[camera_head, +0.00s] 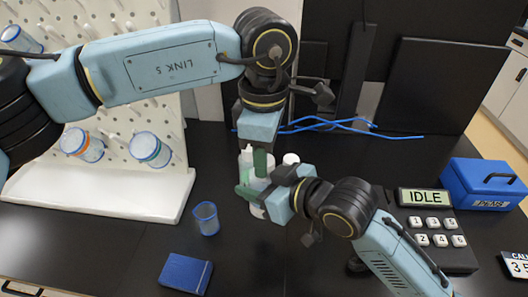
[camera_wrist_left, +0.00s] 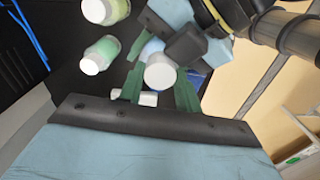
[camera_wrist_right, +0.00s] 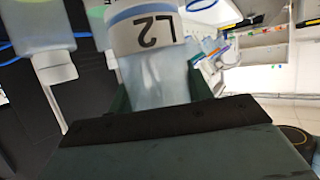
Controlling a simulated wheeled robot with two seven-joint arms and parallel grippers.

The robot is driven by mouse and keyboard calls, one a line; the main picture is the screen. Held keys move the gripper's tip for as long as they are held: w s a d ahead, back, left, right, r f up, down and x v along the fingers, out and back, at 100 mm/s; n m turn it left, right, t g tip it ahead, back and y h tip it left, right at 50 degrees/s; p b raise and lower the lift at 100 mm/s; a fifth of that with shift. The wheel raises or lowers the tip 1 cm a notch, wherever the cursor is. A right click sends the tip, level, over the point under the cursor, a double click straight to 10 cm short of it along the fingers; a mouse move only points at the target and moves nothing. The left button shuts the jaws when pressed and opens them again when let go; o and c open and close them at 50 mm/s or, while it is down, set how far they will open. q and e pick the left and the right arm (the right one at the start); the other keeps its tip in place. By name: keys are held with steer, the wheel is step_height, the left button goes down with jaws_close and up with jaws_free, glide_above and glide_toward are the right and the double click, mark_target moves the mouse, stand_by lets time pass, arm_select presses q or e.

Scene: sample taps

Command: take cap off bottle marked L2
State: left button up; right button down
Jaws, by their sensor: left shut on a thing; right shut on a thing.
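The bottle marked L2 (camera_wrist_right: 148,30) fills the top of the right wrist view, its label upside down there. My right gripper (camera_head: 252,192) is shut on the bottle's body, with green fingers on either side of it. In the head view only a small pale part of the bottle (camera_head: 257,211) shows below the fingers. My left gripper (camera_head: 263,163) reaches down from above and is shut on the bottle's white cap (camera_wrist_left: 160,75), which sits between its green fingers in the left wrist view. The join between cap and bottle is hidden.
Capped bottles (camera_wrist_left: 101,54) (camera_wrist_left: 105,10) stand close beside the grippers. A blue cup (camera_head: 206,218) and blue box (camera_head: 186,273) are at front left. A pegboard rack (camera_head: 120,195) is at left. A keypad reading IDLE (camera_head: 437,235) and a blue case (camera_head: 484,186) are at right.

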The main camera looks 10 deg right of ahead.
arm_select(q)
steer(key=shift+r, duration=0.2)
steer(key=shift+r, duration=0.9)
